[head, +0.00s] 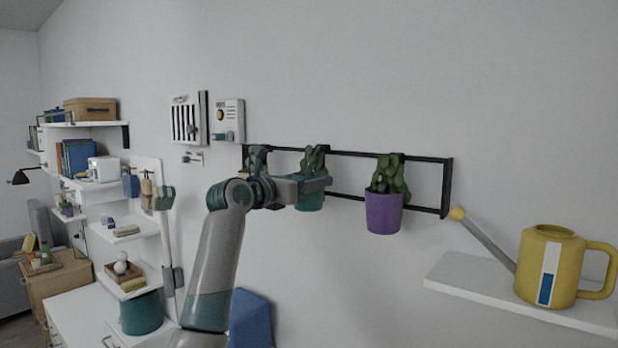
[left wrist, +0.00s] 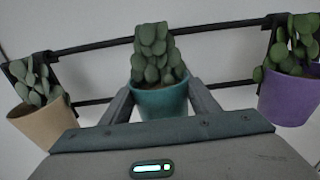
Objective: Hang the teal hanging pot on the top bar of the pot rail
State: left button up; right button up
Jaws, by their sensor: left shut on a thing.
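The teal hanging pot (head: 309,201) with a leafy green plant is at my left gripper (head: 308,184), in front of the black pot rail (head: 447,188). In the left wrist view, the left gripper's fingers (left wrist: 162,92) are shut on the teal pot (left wrist: 160,103), one on each side. The pot looks upright. Its plant overlaps the top bar (left wrist: 222,26), and its hook is hidden by leaves, so I cannot tell whether it rests on the bar. My right gripper is in neither view.
A purple pot (head: 384,213) hangs on the rail to the right, and a beige pot (left wrist: 42,118) hangs to the left. A yellow watering can (head: 547,265) stands on a white shelf (head: 470,276) at the right, its spout pointing towards the rail.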

pick_arm(q)
jog(key=shift+w+f, duration=0.1)
jog(key=shift+f, duration=0.05)
jog(key=shift+a, duration=0.1)
jog(key=o, duration=1.7)
jog(key=shift+o, duration=0.2)
jog(key=shift+f, duration=0.1)
